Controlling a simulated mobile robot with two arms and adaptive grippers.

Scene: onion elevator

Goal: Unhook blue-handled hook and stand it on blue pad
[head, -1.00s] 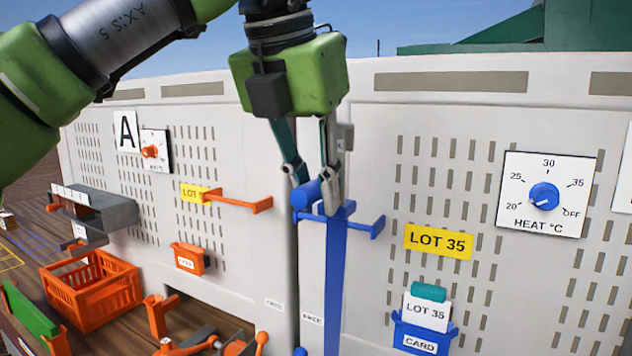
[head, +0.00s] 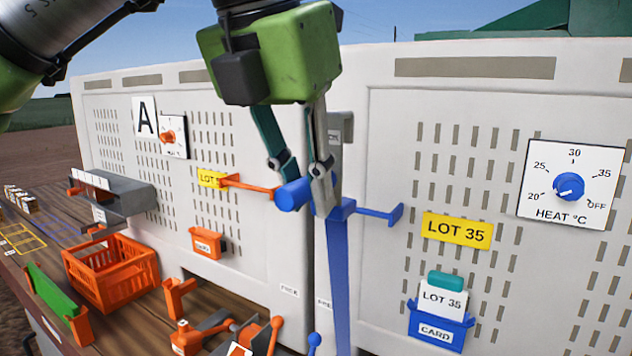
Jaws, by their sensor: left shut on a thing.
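The blue-handled hook shows as a thick blue cylinder (head: 293,194) at its top and a long flat blue bar (head: 339,275) running down past the picture's lower edge. My left gripper (head: 303,181) is shut on its top part, with the fingers pointing down and the near finger covering part of it. A blue wall peg (head: 378,213) with an upturned end sticks out right of the bar. I cannot tell whether the hook still touches this peg. The hook's lower end is out of view. I cannot make out the blue pad. My right gripper is not in view.
The pale panel wall stands close behind the hook. An orange peg (head: 250,187) ends just left of the gripper. A blue card holder (head: 442,328) is lower right, below a heat dial (head: 570,187). An orange crate (head: 118,275) and several orange fittings crowd the wooden bench.

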